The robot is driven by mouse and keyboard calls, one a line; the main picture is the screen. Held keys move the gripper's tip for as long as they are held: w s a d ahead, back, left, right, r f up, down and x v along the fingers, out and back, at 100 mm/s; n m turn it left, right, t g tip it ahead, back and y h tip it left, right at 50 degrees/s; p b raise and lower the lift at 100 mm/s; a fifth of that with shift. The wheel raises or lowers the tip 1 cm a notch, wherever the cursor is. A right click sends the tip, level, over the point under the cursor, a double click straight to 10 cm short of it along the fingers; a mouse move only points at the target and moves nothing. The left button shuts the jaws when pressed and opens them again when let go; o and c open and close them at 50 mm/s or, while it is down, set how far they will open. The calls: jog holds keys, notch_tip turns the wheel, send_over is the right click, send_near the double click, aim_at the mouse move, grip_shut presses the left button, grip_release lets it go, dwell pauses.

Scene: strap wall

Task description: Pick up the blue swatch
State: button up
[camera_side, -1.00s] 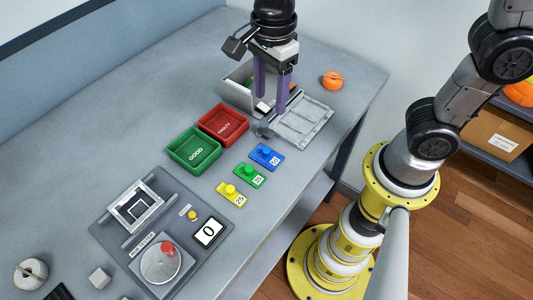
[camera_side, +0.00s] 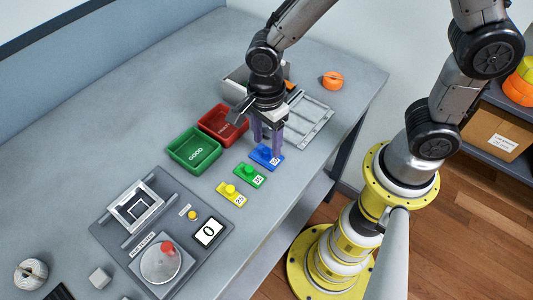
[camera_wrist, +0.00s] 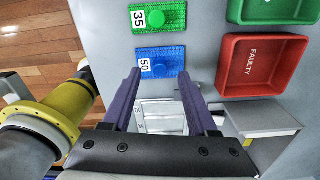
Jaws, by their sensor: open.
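The blue swatch (camera_side: 267,156) lies flat on the bench, with a round knob on top and a white label that reads 50. It also shows in the wrist view (camera_wrist: 160,62), just beyond my fingertips. My gripper (camera_side: 267,148) is above the blue swatch in the side view, its purple fingers partly covering it. In the wrist view my gripper (camera_wrist: 158,78) has its two fingers spread apart with nothing between them. The exact height of the fingertips over the swatch is hard to tell.
A green swatch (camera_side: 250,176) and a yellow swatch (camera_side: 231,194) lie in line toward the front left. The red FAULTY tray (camera_side: 213,133) and green GOOD tray (camera_side: 183,160) stand to the left.

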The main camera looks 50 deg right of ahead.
aim_at(267, 154)
jog(key=shift+f, duration=1.25)
grip_shut()
